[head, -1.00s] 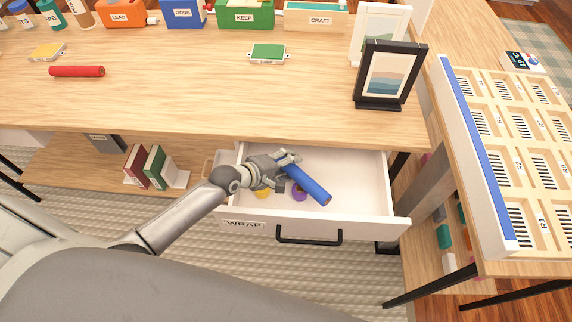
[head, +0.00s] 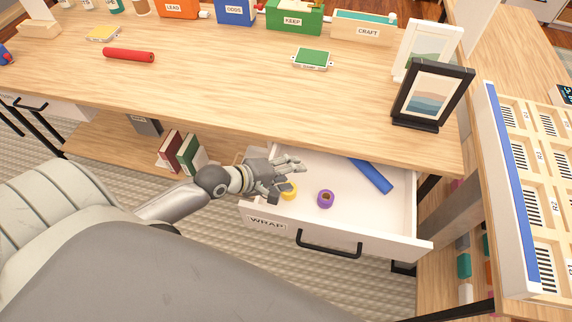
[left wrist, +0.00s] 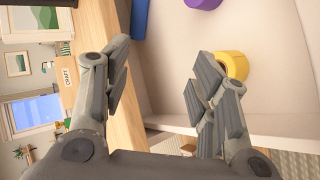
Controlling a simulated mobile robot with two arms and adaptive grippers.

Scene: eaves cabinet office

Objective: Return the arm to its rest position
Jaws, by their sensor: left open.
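My left arm comes in from the left in the head view, and its gripper (head: 285,178) is open and empty over the left part of the open WRAP drawer (head: 391,232). In the left wrist view the two fingers (left wrist: 160,95) stand apart with nothing between them. A blue roll (head: 372,176) lies in the drawer to the right of the gripper. A purple ring-shaped roll (head: 326,199) and a yellow roll (head: 289,191) lie in the drawer, the yellow one close to the fingers in the head view. My right gripper is not in view.
The desk top (head: 220,85) overhangs the drawer's back. On it are a red roll (head: 128,54), a green-topped pad (head: 313,58), labelled bins and a black picture frame (head: 432,93). A slotted tray (head: 515,190) stands at right. Books (head: 180,150) stand on the lower shelf.

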